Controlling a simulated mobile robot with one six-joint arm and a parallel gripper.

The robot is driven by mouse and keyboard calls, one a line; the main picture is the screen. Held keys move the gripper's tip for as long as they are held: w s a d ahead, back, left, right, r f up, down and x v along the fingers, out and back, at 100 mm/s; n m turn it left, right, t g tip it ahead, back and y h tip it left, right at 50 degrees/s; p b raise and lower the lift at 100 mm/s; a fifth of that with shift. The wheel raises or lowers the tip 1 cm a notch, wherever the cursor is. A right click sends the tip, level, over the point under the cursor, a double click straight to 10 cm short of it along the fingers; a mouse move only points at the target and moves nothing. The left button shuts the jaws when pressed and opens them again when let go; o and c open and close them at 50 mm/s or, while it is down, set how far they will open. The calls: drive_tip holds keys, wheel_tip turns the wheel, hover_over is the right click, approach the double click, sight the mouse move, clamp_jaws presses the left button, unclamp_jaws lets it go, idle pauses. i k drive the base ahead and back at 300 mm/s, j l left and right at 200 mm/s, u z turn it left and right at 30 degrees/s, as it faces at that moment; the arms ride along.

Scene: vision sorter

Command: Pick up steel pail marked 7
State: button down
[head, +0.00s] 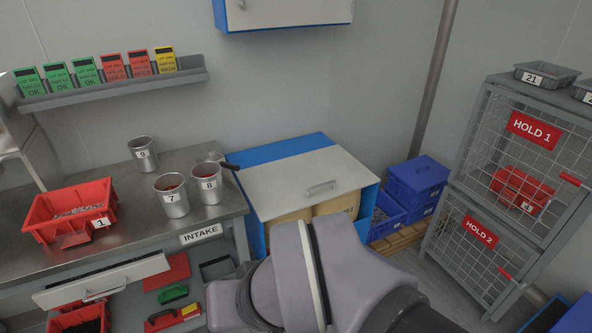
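The steel pail marked 7 (178,208) stands upright on the grey intake bench (130,221), near its front right. Something reddish shows inside it. The steel pail marked 8 (211,195) stands close on its right, also with reddish content. The steel pail marked 9 (142,158) stands farther back to the left. My arm fills the lower middle of the view, in front of the cabinet and right of the bench. My gripper does not show, so I cannot see its fingers.
A red bin marked 1 (45,212) holds small parts left of the pails. A dark-handled tool (229,165) lies behind pail 8. A white-lidded blue cabinet (285,180) stands right of the bench. Bench surface is clear between the bin and pail 7.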

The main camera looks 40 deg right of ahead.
sight(174, 196)
drive_tip(key=i+j+z, duration=0.65)
drive_tip(key=i+j, duration=0.3)
drive_tip(key=i+j+z, duration=0.3)
drive_tip(key=j, duration=0.35)
drive_tip(key=i, duration=0.1)
